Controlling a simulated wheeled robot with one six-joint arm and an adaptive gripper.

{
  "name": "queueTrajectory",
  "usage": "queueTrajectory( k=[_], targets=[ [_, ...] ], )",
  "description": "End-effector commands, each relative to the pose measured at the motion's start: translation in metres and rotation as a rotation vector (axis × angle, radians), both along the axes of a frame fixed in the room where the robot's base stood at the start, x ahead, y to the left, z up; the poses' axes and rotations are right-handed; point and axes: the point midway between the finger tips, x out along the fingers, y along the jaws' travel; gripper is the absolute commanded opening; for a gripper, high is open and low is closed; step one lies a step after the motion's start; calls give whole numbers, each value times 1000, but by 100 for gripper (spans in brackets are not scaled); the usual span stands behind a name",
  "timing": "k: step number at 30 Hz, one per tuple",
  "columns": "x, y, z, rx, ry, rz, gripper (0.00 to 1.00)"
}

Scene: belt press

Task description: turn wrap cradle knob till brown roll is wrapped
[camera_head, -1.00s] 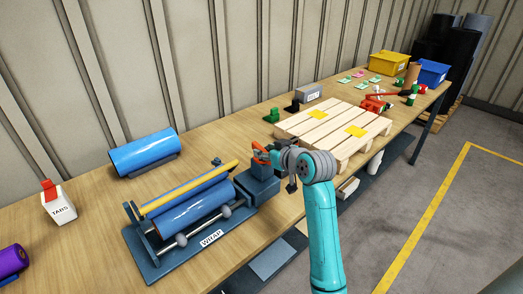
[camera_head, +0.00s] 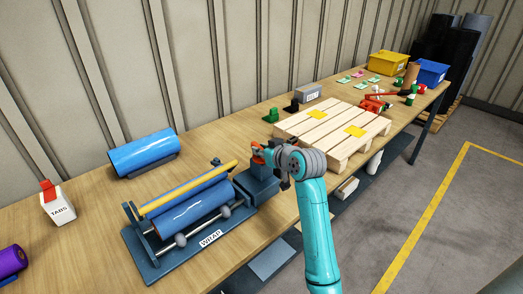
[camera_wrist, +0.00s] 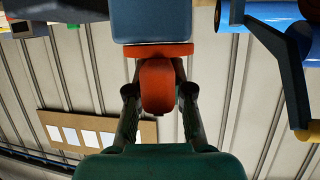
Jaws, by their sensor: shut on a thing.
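The wrap cradle (camera_head: 137,244) is a dark blue-grey frame with a "WRAP" label, at the lower left of centre in the head view. A blue roll (camera_head: 192,212) lies in it, with a yellow bar (camera_head: 190,189) along its back; no brown shows on this roll. The orange-red knob (camera_head: 257,155) is on the block (camera_head: 257,187) at the cradle's right end. In the wrist view the knob (camera_wrist: 158,87) stands between the fingers, below the block. My gripper (camera_wrist: 158,95) is shut on the knob, fingers on both sides.
Another blue roll (camera_head: 143,152) lies behind the cradle. A white TABS box (camera_head: 58,207) and a purple roll (camera_head: 10,260) are at left. A wooden pallet (camera_head: 320,125) is right of my gripper. A brown cylinder (camera_head: 411,74) stands at the table's far end, near the bins.

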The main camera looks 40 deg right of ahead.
Motion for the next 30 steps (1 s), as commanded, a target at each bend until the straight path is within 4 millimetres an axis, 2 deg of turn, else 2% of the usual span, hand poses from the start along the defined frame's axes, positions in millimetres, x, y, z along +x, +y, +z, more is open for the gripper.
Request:
queueTrajectory(
  k=[8,30],
  targets=[
    [0,2,0,-1,0,-78,0],
    [1,1,0,1,-1,-586,0]
  ],
)
